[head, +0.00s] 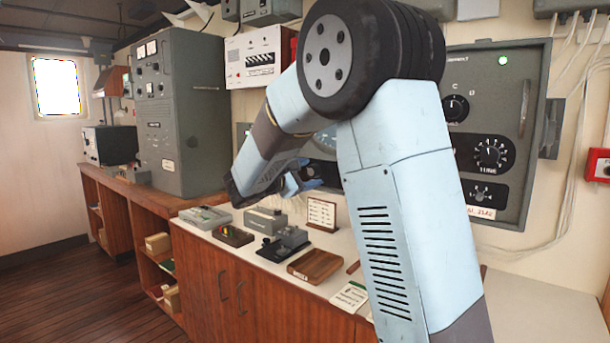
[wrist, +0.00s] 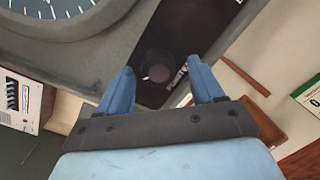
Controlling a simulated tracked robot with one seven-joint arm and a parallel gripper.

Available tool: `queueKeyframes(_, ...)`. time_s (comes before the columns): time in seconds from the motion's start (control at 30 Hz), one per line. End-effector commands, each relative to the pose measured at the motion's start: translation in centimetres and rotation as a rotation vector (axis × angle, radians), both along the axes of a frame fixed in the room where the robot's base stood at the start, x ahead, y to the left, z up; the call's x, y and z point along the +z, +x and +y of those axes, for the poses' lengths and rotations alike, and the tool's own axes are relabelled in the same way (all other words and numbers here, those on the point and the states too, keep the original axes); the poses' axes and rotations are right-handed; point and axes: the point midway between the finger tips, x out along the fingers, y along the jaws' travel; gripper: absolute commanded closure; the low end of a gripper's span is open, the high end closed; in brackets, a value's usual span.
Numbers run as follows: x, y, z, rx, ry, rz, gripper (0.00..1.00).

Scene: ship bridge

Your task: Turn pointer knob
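In the wrist view a round dark pointer knob (wrist: 155,68) with a small pale mark sits on a black plate with partly hidden white lettering. My gripper (wrist: 163,82) has its two blue fingers apart, one on each side of the knob in the picture. The fingers look open and empty, and I cannot tell whether they touch the knob. In the head view my gripper (head: 292,182) is small and partly hidden behind my arm, near the wall panel. The knob itself is hidden there by my arm.
A large dial (wrist: 50,15) lies beside the knob. In the head view the grey wall panel (head: 530,70) carries other knobs, including a TUNE knob (head: 491,154). Below my gripper the counter holds a wooden tray (head: 315,266), a telegraph key (head: 284,244) and a small sign (head: 321,213).

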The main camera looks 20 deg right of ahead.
Motion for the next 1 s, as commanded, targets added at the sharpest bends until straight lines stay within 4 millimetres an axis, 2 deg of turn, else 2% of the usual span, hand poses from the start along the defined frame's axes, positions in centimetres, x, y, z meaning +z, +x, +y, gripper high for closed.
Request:
queueKeyframes(0.07,0.01,-0.01,0.03,0.000,0.000,0.000,0.42)
queueKeyframes(0.53,-0.09,-0.06,0.05,-0.001,0.001,0.002,0.87)
queueKeyframes(1.0,-0.23,-0.11,-0.06,-0.004,-0.082,0.116,0.88)
